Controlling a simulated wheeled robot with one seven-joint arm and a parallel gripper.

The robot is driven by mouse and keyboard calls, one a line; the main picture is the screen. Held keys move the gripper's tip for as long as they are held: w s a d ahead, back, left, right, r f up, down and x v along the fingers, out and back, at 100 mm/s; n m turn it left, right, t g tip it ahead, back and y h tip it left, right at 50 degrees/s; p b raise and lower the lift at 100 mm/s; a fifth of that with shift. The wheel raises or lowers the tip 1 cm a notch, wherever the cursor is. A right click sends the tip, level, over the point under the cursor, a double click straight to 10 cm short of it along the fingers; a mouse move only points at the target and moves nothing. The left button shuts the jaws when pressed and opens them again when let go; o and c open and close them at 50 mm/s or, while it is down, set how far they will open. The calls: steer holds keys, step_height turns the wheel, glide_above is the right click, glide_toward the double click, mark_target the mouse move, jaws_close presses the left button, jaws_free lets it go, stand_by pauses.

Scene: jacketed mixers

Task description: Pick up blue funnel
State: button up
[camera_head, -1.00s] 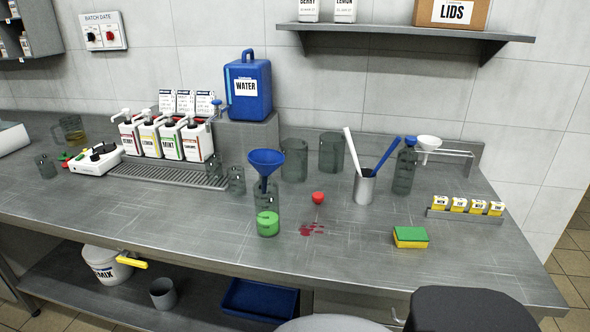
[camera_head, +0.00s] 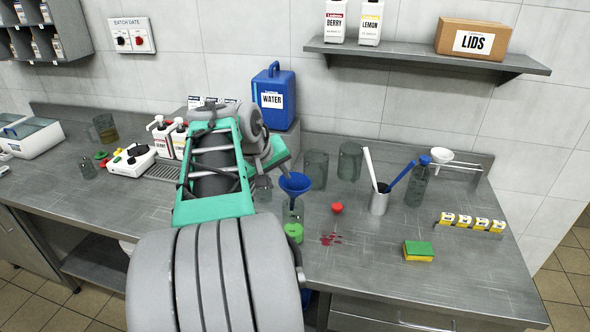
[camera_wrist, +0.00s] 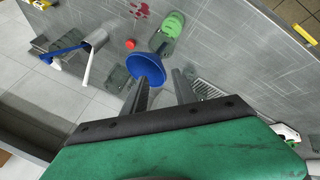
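The blue funnel (camera_head: 295,184) sits in the mouth of a clear bottle (camera_head: 292,214) with green liquid in its lower part. It stands on the steel counter. In the wrist view the funnel (camera_wrist: 148,68) shows just beyond my gripper (camera_wrist: 162,84), and the green liquid in the bottle (camera_wrist: 171,27) shows above it.
A red cap (camera_head: 337,208) and a red spill (camera_head: 330,239) lie right of the bottle. Empty clear jars (camera_head: 349,163) stand behind. A grey cup (camera_head: 379,202) with tools, a sponge (camera_head: 418,251) and a water jug (camera_head: 273,98) are nearby. The front right counter is mostly clear.

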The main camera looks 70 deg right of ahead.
mark_target(293, 196)
steer(key=p+x, duration=0.1)
steer(key=x, duration=0.7)
steer(key=shift+s, duration=0.2)
steer(key=shift+r, duration=0.1)
jaws_close()
